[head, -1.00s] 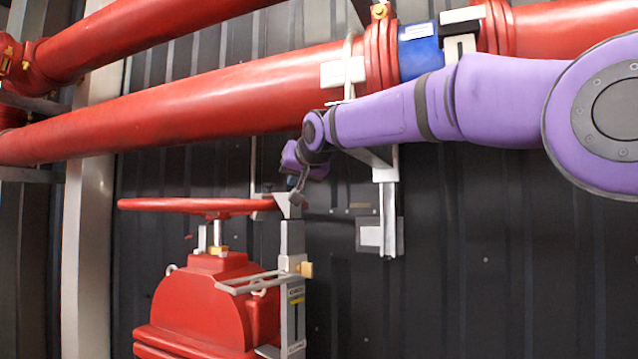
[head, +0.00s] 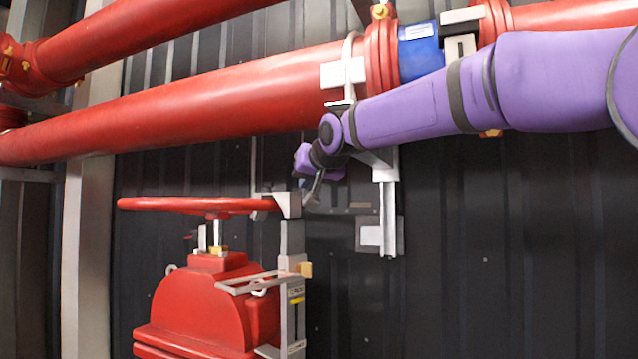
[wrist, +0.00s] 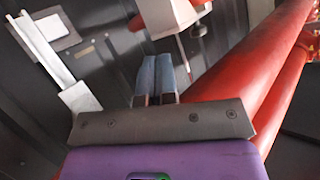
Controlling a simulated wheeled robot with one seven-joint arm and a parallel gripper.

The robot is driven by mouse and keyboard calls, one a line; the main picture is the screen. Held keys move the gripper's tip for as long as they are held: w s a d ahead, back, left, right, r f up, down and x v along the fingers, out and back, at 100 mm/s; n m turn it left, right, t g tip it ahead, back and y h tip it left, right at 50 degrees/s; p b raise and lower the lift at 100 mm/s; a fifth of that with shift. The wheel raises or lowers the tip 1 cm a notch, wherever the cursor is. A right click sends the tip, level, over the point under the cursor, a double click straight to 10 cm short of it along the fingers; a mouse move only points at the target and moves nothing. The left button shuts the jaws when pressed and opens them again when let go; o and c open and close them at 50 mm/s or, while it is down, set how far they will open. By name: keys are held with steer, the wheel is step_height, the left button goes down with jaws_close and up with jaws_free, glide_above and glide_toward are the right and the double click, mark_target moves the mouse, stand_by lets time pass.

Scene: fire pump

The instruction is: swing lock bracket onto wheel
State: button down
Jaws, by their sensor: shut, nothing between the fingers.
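The red handwheel (head: 165,204) lies flat above the red valve body in the head view. The pale grey lock bracket (head: 290,206) is at the wheel's right rim, on top of an upright grey post (head: 292,240). A thin arm of it reaches left over the rim; whether it touches the rim is not clear. My gripper (head: 309,204) is just right of the bracket, apart from it or barely touching. In the wrist view my gripper's fingers (wrist: 156,78) are together with nothing between them. A pale block with red beside it shows ahead of them; I cannot tell if it is the bracket.
Large red pipes (head: 200,105) cross above the wheel, with my arm in front of them. A grey strut (head: 388,205) with a wall plate stands right of my gripper. The dark wall at lower right is clear.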

steer(key=s+d+f, duration=0.2)
steer(key=s+d, duration=0.2)
steer(key=d, duration=0.1)
steer(key=shift+s+d, duration=0.2)
steer(key=shift+d, duration=0.05)
stand_by(0.8)
steer(key=shift+s+d+f, duration=0.25)
steer(key=shift+s+d, duration=0.25)
steer(key=shift+d, duration=0.1)
steer(key=shift+s+d+f, duration=0.2)
steer(key=shift+s+d, duration=0.25)
steer(key=shift+d, duration=0.2)
steer(key=shift+s+d+f, duration=0.25)
steer(key=shift+s+d, duration=0.25)
steer(key=shift+d, duration=0.1)
steer(key=s+d+f+m+g+h, duration=0.1)
steer(key=s+d+f+h, duration=0.1)
steer(key=s+d+f, duration=0.5)
steer(key=s+d+f+m+g+h, duration=0.15)
steer(key=s+d+f, duration=0.25)
steer(key=s+d, duration=0.65)
steer(key=s+d+f+g+h, duration=0.3)
steer(key=s+d+f, duration=0.7)
steer(key=s, duration=0.5)
step_height(320, 180, down, 3)
steer(key=shift+d+r+m+g, duration=0.1)
steer(key=shift+d+m+g, duration=0.1)
steer(key=shift+m+g, duration=0.25)
